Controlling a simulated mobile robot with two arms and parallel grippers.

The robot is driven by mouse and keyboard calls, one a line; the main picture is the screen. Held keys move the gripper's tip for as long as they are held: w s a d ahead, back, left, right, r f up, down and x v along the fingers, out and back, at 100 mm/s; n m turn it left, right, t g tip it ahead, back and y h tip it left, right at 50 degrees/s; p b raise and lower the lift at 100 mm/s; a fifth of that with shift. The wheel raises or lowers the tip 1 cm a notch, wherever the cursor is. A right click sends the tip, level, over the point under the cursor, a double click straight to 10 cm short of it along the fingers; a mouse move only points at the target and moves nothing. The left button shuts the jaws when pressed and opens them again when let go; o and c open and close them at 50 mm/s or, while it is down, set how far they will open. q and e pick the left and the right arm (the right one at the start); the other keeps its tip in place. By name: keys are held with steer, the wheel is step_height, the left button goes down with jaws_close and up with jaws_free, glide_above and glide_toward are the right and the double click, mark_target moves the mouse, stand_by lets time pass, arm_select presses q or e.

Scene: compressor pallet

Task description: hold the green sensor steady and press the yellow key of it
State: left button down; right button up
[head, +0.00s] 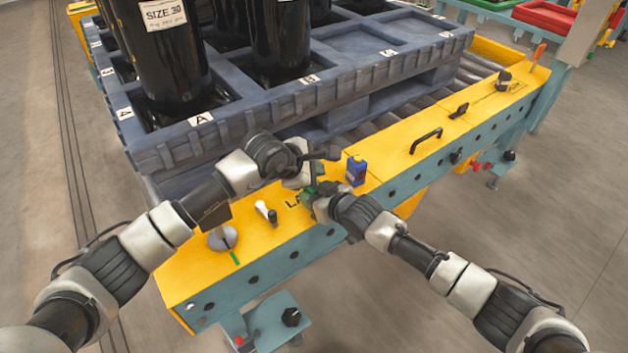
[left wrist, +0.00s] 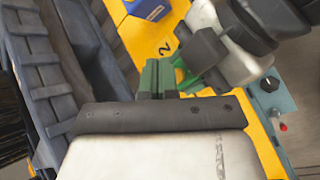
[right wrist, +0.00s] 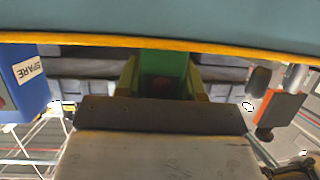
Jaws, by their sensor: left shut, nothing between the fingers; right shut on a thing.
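The green sensor (head: 307,197) is above the yellow console top and mostly hidden by my grippers in the head view. In the right wrist view, the green sensor (right wrist: 163,70) sits between the two fingers of my right gripper (right wrist: 163,82), which is shut on it. My left gripper (left wrist: 157,80) is shut and empty, its fingers together. In the left wrist view, a bit of brighter green of the sensor (left wrist: 183,76) shows right beside those fingertips. I cannot tell whether they touch it. The yellow key cannot be made out in any view.
A blue device (head: 356,171) stands on the yellow console (head: 395,158) just right of the grippers; its label reads SPARE in the right wrist view (right wrist: 27,80). A white-topped lever (head: 263,208) and a black handle (head: 426,139) stand on the console. A pallet (head: 235,125) with black cylinders lies behind.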

stand_by(0.5)
arm_select(q)
steer(key=shift+f, duration=0.4)
steer(key=shift+f, duration=0.6)
stand_by(0.7)
steer(key=shift+r, duration=0.95)
steer(key=shift+r, duration=2.55)
